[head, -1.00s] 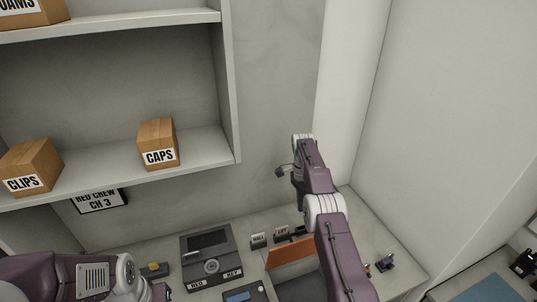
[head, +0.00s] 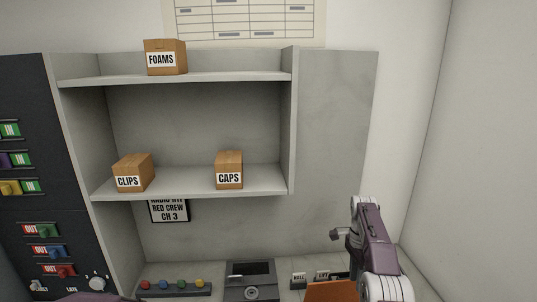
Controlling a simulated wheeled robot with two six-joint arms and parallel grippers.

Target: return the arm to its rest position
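My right arm rises from the bottom right in the head view, with purple and white links. My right gripper (head: 337,236) is the small dark end pointing left, in front of the grey wall and above the counter. It is too small to tell whether its fingers are open or shut, and I see nothing held in it. Only a sliver of my purple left arm shows at the bottom edge; its gripper is out of view.
Below are a radio console (head: 250,280), a strip with coloured knobs (head: 172,286), and an orange panel (head: 330,290). A dark rack (head: 30,190) stands left. Space before the shelves looks clear.

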